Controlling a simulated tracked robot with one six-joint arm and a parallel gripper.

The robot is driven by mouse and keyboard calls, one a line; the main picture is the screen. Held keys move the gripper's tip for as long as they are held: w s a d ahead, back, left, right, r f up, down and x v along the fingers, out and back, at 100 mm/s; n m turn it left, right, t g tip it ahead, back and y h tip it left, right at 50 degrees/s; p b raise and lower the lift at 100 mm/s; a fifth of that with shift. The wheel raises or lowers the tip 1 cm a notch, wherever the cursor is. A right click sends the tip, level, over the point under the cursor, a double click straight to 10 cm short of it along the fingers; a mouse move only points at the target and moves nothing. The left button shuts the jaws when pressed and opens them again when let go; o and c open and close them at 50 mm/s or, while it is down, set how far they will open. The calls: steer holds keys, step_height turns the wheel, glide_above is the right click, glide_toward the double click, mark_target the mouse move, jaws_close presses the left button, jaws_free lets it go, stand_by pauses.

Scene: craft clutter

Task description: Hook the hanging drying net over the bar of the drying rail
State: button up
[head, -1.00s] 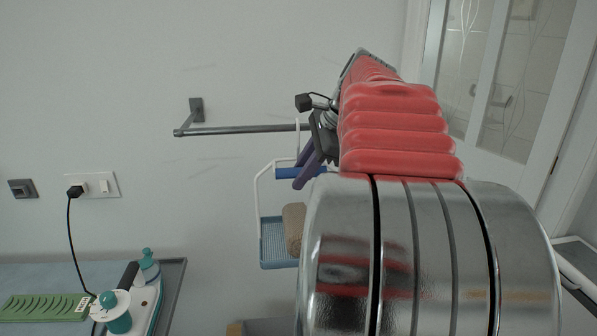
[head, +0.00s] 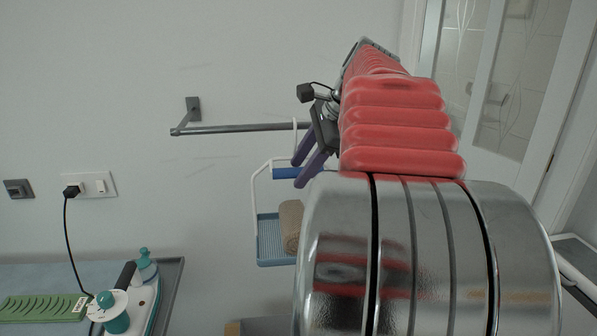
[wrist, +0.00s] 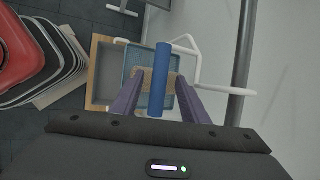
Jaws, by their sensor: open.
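The drying net is a light blue tray (head: 270,240) on a white wire frame (head: 253,195) with a blue grip (head: 285,173) and a white hook (head: 295,135). It hangs upright below the grey drying rail (head: 235,129). The hook top shows just above the bar, and in the wrist view the white hook end (wrist: 247,93) crosses the rail (wrist: 242,60), so it appears to be over it. My gripper (head: 299,171) is open, its purple fingers on either side of the blue grip. In the wrist view the grip (wrist: 160,80) lies between the spread fingers.
A brown roll (head: 290,225) lies in the tray. A wooden-edged grey box (wrist: 103,70) stands below. A table at lower left holds a green rack (head: 40,308) and a white-and-teal device (head: 115,310).

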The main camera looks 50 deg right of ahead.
steer(key=v, duration=1.2)
steer(key=shift+a, duration=0.1)
steer(key=w+a+f+n+g, duration=0.1)
steer(key=w+a+f+n, duration=0.1)
steer(key=a+f+n, duration=0.5)
steer(key=w+a+f+n, duration=0.2)
steer(key=a+f+n, duration=0.15)
steer(key=a, duration=0.75)
steer(key=s+a+f+n, duration=0.3)
steer(key=a+f+n, duration=0.4)
steer(key=a+f, duration=0.1)
steer(key=s+a+f+n+h, duration=0.1)
steer(key=s+a+f+n, duration=0.2)
steer(key=a+f+n, duration=0.4)
steer(key=shift+s+a+f+t, duration=0.3)
steer(key=shift+a+f, duration=0.35)
steer(key=shift+f, duration=0.3)
steer(key=shift+n, duration=0.25)
stand_by(0.4)
